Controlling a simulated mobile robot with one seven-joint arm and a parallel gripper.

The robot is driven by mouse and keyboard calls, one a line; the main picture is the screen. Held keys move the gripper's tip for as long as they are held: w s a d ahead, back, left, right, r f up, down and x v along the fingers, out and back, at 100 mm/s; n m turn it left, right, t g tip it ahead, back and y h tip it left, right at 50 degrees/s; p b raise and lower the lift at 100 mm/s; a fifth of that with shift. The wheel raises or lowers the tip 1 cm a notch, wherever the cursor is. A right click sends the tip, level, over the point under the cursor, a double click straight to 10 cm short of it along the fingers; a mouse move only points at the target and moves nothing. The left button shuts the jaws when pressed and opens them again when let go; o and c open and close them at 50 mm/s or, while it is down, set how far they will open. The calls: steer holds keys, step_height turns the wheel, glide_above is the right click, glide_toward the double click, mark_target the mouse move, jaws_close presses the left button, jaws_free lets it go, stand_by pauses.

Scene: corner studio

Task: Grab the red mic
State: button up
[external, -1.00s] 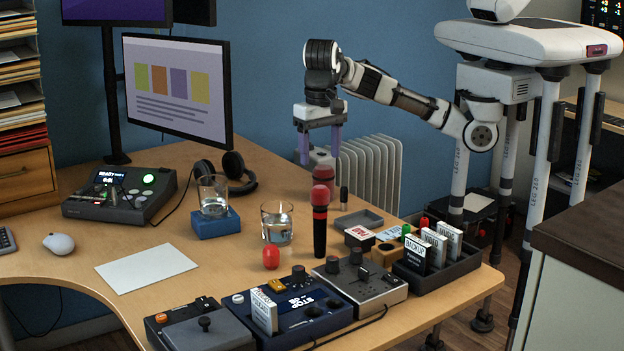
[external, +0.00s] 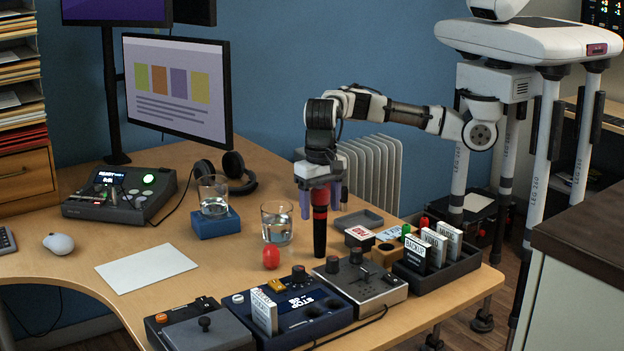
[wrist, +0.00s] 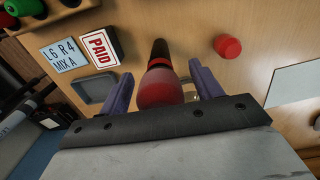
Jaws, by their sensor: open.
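The red mic (external: 320,233) stands upright on the desk, with a red head and a black handle. My gripper (external: 320,205) is open above it, pointing down, with one purple finger on each side of its red top. In the wrist view the red head (wrist: 167,88) lies between the two fingers, with the black handle beyond it. I see a small gap at the fingers, but cannot tell if either touches the head. My gripper hides the space just behind the mic.
A red cap (external: 271,258) and a glass of water (external: 277,222) stand left of the mic. A PAID block (external: 359,236), a grey tray (external: 359,220) and a dark card rack (external: 437,275) are to the right. Control boxes (external: 360,285) line the front. Open desk lies around the white paper (external: 147,268).

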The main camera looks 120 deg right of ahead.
steer(key=c, duration=1.2)
